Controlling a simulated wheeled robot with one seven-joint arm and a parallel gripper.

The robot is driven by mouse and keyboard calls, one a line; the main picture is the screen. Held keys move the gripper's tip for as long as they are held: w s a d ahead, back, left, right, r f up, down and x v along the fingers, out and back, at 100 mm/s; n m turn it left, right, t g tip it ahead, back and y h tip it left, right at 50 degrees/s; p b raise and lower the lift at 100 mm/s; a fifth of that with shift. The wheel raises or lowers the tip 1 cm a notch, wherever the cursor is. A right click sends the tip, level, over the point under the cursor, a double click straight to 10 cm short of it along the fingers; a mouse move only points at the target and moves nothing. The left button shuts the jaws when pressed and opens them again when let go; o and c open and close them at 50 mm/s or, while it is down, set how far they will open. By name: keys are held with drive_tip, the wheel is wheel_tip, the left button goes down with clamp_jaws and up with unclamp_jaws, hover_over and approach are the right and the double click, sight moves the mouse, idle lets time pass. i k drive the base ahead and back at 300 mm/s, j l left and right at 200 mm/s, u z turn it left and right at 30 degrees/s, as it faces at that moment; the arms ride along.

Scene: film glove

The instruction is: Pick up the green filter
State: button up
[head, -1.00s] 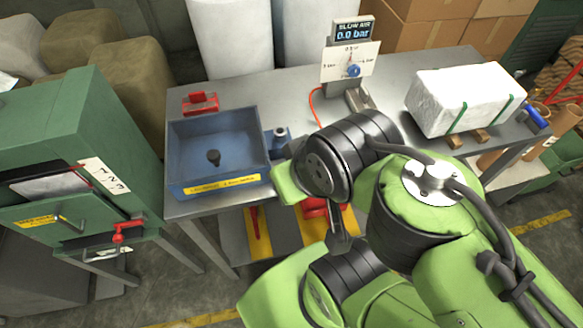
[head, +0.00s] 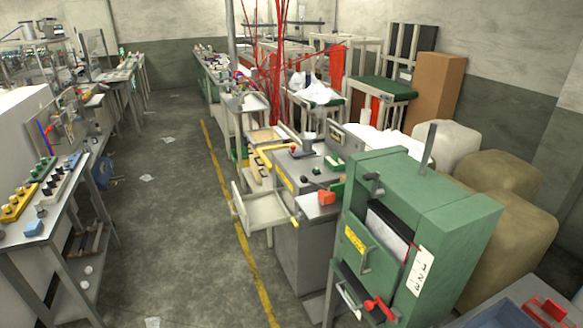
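I cannot make out a green filter for certain in the head view. A small green strip with several pale knobs (head: 42,169) lies on the bench at the left, but it is too small to tell what it is. My gripper is out of view, and none of my arm shows.
A green cabinet (head: 455,228) with a red-handled valve (head: 380,306) stands at the front right. A grey machine (head: 305,235) with a pale tray (head: 262,208) stands beside it. The left bench (head: 28,243) holds several small parts.

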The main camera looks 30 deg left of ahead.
sight(333, 162)
drive_tip(key=u, duration=0.9)
drive_tip(key=i+j, duration=0.4)
drive_tip(key=i, duration=0.2)
drive_tip(key=i+j, duration=0.45)
drive_tip(key=i, duration=0.2)
drive_tip(key=i+j, duration=0.4)
drive_tip(key=i, duration=0.2)
drive_tip(key=i+j, duration=0.4)
drive_tip(key=i, duration=0.2)
drive_tip(key=i+j, duration=0.45)
drive_tip(key=i, duration=0.2)
drive_tip(key=l+z, duration=0.05)
